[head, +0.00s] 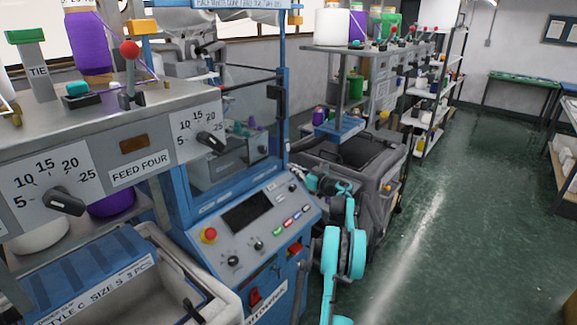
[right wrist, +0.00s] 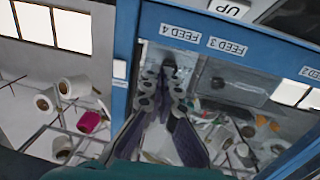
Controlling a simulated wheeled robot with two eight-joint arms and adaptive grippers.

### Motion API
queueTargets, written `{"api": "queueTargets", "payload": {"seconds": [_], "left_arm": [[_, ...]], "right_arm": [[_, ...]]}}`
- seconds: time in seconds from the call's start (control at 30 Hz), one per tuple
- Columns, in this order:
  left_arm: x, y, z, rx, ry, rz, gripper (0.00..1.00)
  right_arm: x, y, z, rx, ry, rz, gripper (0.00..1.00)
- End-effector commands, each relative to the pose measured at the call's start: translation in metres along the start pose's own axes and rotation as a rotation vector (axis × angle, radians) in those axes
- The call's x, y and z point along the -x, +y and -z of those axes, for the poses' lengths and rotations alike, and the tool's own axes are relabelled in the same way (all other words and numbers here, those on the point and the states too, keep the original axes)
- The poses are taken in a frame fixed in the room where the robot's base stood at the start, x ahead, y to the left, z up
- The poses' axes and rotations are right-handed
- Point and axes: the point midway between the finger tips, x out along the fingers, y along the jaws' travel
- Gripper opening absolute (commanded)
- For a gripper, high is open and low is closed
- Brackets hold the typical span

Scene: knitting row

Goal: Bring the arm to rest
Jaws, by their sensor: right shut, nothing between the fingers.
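My right arm (head: 345,250), with teal covers, rises from the bottom middle of the head view beside the blue machine. Its right gripper (head: 297,173) is by the upper right corner of the machine's control panel (head: 250,218), partly hard to make out. In the right wrist view the right gripper (right wrist: 168,78) points away from the camera, its fingers shut with nothing between them. Whether it touches the machine cannot be told. My left arm and gripper are not in the head view.
A shelf with dials and a FEED FOUR label (head: 140,172) stands at the left. Below it is a pale bin (head: 195,285). The green floor (head: 460,220) at the right is clear.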

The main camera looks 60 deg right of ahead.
Motion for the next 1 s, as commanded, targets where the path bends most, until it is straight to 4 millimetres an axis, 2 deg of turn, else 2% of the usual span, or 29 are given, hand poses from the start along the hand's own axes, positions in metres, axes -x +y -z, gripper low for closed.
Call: {"api": "queueTargets", "payload": {"seconds": [0.03,0.2,0.33,0.5,0.73,0.87,0.97,1.0], "left_arm": [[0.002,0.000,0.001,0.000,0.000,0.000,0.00],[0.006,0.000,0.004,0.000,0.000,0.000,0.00],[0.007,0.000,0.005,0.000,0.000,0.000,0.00],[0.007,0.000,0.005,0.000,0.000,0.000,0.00],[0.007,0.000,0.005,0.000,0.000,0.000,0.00],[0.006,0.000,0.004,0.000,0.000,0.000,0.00],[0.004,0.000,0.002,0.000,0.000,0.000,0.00],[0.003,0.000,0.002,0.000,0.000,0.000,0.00]], "right_arm": [[0.011,0.003,0.002,0.000,0.000,-0.005,0.00],[0.040,0.006,0.001,0.000,0.000,-0.006,0.00],[0.055,0.008,0.001,0.000,0.000,-0.004,0.00],[0.062,0.008,0.000,0.000,0.000,-0.003,0.00],[0.060,0.006,0.003,0.002,0.004,-0.004,0.00],[0.039,-0.014,0.032,0.024,0.046,-0.024,0.00],[0.010,-0.049,0.078,0.053,0.108,-0.069,0.00],[-0.002,-0.069,0.101,0.064,0.137,-0.096,0.00]]}}
